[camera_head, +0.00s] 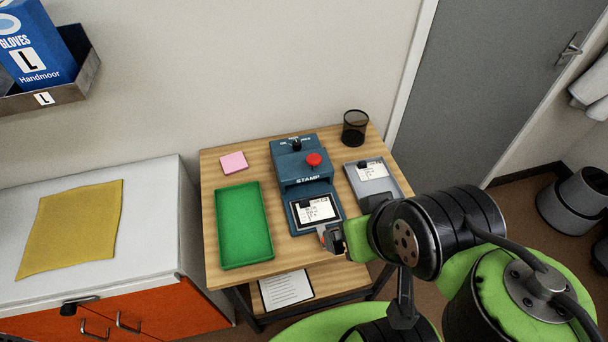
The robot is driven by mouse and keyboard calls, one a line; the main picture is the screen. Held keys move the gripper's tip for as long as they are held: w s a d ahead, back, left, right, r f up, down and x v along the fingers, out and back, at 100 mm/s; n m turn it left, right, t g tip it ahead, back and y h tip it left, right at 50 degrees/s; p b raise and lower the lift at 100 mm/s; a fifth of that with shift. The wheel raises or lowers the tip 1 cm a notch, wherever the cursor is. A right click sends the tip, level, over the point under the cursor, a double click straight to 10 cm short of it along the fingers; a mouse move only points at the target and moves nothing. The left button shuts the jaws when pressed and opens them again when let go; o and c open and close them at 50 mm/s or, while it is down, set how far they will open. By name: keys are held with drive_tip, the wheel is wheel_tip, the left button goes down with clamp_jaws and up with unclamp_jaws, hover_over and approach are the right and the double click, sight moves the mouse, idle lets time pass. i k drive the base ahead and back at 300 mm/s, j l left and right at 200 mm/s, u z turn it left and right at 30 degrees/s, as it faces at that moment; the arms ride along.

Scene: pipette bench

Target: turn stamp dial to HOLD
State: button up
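The blue stamp machine (302,168) stands on the wooden table, with "STAMP" written on its front. Its small black dial (296,145) sits on the top rear face, with tiny labels around it that are too small to read. A red button (314,160) is to the right of and in front of the dial. A card (315,210) lies in the machine's lower front bed. My gripper (328,238) is at the front right corner of the machine, well in front of the dial. Its fingers are small and partly hidden, so I cannot tell how far apart they are.
A green tray (243,225) is left of the machine, with pink notes (233,162) behind it. A grey card holder (372,178) is to the right. A black mesh cup (355,127) stands at the back right. The wooden table (222,182) has bare strips between them.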

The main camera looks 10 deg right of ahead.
sight(296, 146)
drive_tip(key=l+u, duration=0.2)
drive_tip(key=u, duration=0.2)
drive_tip(key=l+u, duration=0.2)
drive_tip(key=u, duration=0.25)
drive_tip(key=k+l+u, duration=0.1)
drive_tip(key=u, duration=0.3)
drive_tip(key=l, duration=0.1)
